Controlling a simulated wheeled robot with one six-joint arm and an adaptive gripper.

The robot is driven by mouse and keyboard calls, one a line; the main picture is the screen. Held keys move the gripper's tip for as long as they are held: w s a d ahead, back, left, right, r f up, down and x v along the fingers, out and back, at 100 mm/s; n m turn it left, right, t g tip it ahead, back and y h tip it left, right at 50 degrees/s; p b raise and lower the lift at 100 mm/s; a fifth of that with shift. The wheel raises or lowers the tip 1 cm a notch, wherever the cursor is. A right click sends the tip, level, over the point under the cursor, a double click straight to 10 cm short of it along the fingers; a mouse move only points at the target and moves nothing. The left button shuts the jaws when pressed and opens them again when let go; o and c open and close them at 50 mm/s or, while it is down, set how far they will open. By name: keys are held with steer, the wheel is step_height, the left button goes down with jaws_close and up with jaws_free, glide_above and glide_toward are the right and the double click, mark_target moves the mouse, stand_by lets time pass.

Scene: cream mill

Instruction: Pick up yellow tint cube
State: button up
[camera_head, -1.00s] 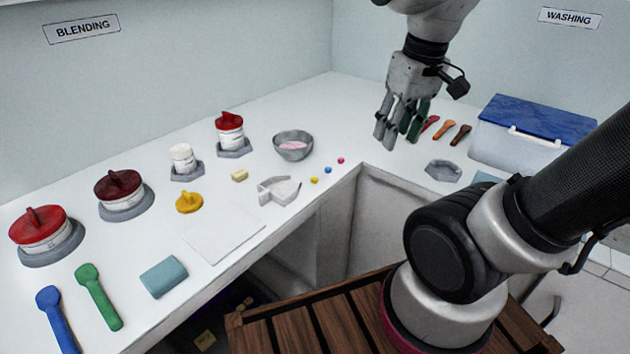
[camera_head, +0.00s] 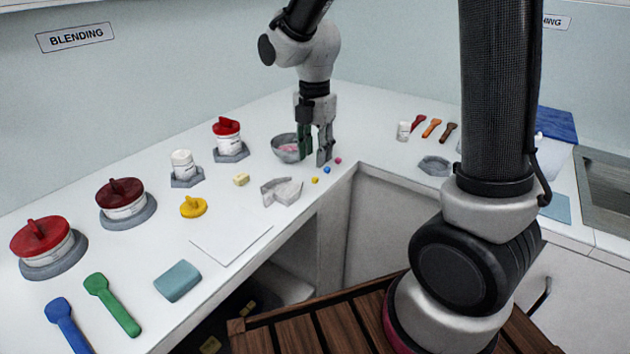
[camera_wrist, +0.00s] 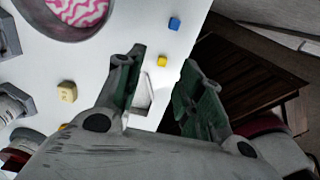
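The yellow tint cube (camera_head: 314,180) is a tiny yellow block on the white counter, near its front edge and just in front of the bowl. It also shows in the wrist view (camera_wrist: 162,61), near the gap between my fingertips. My gripper (camera_head: 314,158) points down above the counter beside the bowl, with its fingers apart and nothing between them. In the wrist view, its green-padded fingers (camera_wrist: 163,80) are spread, and the cube lies beyond them, untouched.
A blue cube (camera_head: 327,170) and a pink cube (camera_head: 338,160) lie close by. A metal bowl (camera_head: 284,150) with pink contents stands beside my gripper. A white angular holder (camera_head: 282,192) and a pale yellow block (camera_head: 241,180) are to the left. The counter edge is near.

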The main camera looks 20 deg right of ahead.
mark_target(315, 178)
steer(key=f, duration=0.6)
steer(key=shift+s+a, duration=0.1)
steer(key=shift+s, duration=0.3)
steer(key=c, duration=0.7)
